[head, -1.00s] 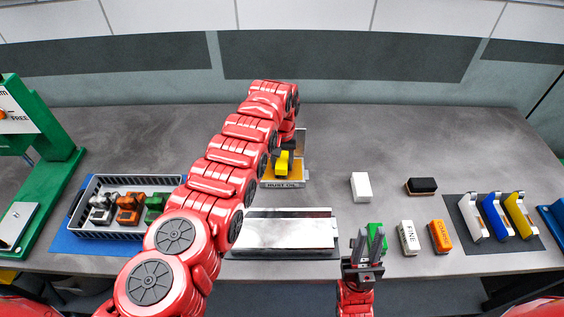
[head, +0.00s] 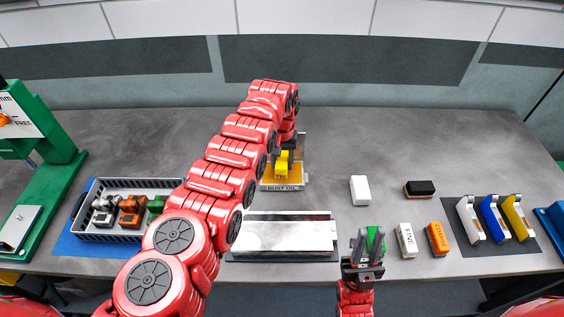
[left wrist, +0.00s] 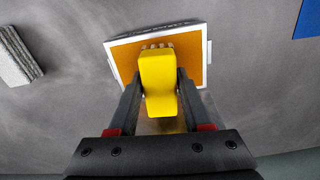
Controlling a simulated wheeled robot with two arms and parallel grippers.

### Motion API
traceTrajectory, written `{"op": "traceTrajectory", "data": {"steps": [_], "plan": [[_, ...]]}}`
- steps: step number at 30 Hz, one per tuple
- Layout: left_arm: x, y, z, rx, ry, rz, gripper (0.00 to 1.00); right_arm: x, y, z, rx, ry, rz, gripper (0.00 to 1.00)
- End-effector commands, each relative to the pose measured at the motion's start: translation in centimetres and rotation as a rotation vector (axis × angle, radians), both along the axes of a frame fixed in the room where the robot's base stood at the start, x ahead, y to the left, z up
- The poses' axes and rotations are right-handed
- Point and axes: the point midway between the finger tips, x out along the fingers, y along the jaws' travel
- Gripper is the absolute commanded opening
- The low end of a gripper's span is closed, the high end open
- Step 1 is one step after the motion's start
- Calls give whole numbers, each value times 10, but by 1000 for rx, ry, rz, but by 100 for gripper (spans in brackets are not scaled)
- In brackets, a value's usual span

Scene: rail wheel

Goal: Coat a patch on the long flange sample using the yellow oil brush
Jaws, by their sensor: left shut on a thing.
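My left gripper (head: 284,157) is shut on the yellow oil brush (left wrist: 158,80). The brush points down over the orange pad of the rust oil tray (head: 282,188); its bristles show at the far end of the brush in the left wrist view, but I cannot tell whether they touch the pad. The long flange sample (head: 285,232), a long shiny metal piece, lies at the front middle of the table, nearer than the tray.
A green block (head: 378,236) lies by my right gripper, partly hidden. White FINE (head: 406,240) and orange (head: 438,238) blocks lie right of it. A basket (head: 130,232) with several parts stands left. A white block (head: 360,190) and black brush (head: 420,188) lie behind.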

Motion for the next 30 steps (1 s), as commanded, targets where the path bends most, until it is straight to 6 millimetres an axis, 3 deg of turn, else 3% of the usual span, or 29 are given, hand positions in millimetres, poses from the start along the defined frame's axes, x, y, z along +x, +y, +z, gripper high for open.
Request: {"op": "traceTrajectory", "data": {"steps": [1, 15, 30], "plan": [[0, 0, 10, 0, -1, 1, 5, 0, 0, 9, 0, 0, 0, 25], [0, 0, 49, 0, -1, -1, 5, 0, 0, 42, 0, 0, 0, 25], [0, 0, 51, 0, 0, -1, 5, 0, 0, 42, 0, 0, 0, 25]]}}
